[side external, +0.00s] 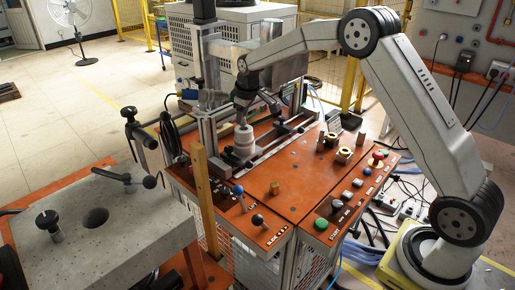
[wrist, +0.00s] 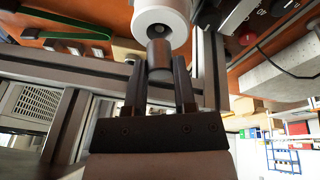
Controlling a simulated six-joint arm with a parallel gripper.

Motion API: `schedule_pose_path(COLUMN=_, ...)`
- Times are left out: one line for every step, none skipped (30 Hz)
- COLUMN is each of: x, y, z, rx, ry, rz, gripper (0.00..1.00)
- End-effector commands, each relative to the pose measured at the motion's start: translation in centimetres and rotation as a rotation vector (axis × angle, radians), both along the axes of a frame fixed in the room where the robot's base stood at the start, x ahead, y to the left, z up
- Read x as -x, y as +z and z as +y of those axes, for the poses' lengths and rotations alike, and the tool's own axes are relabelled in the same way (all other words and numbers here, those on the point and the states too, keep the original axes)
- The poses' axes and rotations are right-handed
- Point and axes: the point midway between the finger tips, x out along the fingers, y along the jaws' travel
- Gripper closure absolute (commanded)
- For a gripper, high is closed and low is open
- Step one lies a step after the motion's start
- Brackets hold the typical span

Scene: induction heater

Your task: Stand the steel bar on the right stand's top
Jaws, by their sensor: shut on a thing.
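The steel bar (wrist: 160,60) is a short grey cylinder between the two fingers of my gripper (wrist: 160,88) in the wrist view. My gripper is shut on it. In the side view my gripper (side external: 242,108) points down over a white stepped round piece (side external: 243,141) on the orange bench. That white piece (wrist: 160,14) also shows just beyond the bar's end in the wrist view; I cannot tell whether they touch. In the side view the bar is hard to make out at the fingers. Which part is the right stand is not clear.
A metal frame with a column (side external: 206,70) stands close behind and left of my gripper. Brass-coloured fittings (side external: 343,155) and control buttons (side external: 321,224) are on the bench's right side. A wooden post (side external: 201,190) rises in front. The orange bench top (side external: 300,180) is partly clear.

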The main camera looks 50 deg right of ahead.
Motion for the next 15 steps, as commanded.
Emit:
schedule_pose_path(x=-0.1, y=0.8, z=0.0, rx=0.001, ry=0.000, rz=-0.004, gripper=1.00)
schedule_pose_path(x=-0.1, y=1.3, z=0.0, rx=0.000, ry=0.000, rz=-0.004, gripper=1.00)
schedule_pose_path(x=0.3, y=1.5, z=0.0, rx=-0.001, ry=0.000, rz=-0.002, gripper=1.00)
schedule_pose_path(x=0.6, y=1.8, z=0.1, rx=0.000, ry=0.000, rz=-0.002, gripper=1.00)
schedule_pose_path(x=0.8, y=2.1, z=0.1, rx=-0.001, ry=0.000, rz=-0.002, gripper=1.00)
schedule_pose_path(x=1.1, y=2.5, z=0.1, rx=0.000, ry=0.000, rz=-0.002, gripper=1.00)
schedule_pose_path(x=1.4, y=2.8, z=0.2, rx=-0.001, ry=0.000, rz=-0.002, gripper=1.00)
schedule_pose_path(x=1.7, y=3.1, z=0.2, rx=-0.001, ry=0.000, rz=-0.002, gripper=1.00)
schedule_pose_path(x=2.1, y=3.7, z=0.3, rx=0.000, ry=0.000, rz=-0.002, gripper=1.00)
schedule_pose_path(x=2.4, y=4.0, z=0.3, rx=-0.001, ry=0.000, rz=-0.002, gripper=1.00)
schedule_pose_path(x=2.7, y=4.4, z=0.3, rx=0.000, ry=0.000, rz=-0.003, gripper=1.00)
schedule_pose_path(x=3.2, y=4.9, z=0.4, rx=0.000, ry=0.000, rz=-0.002, gripper=1.00)
schedule_pose_path(x=3.5, y=5.3, z=0.5, rx=0.000, ry=0.000, rz=-0.003, gripper=1.00)
schedule_pose_path(x=3.8, y=5.7, z=0.5, rx=0.000, ry=0.000, rz=-0.003, gripper=1.00)
schedule_pose_path(x=4.3, y=6.3, z=0.6, rx=0.000, ry=0.000, rz=-0.003, gripper=1.00)
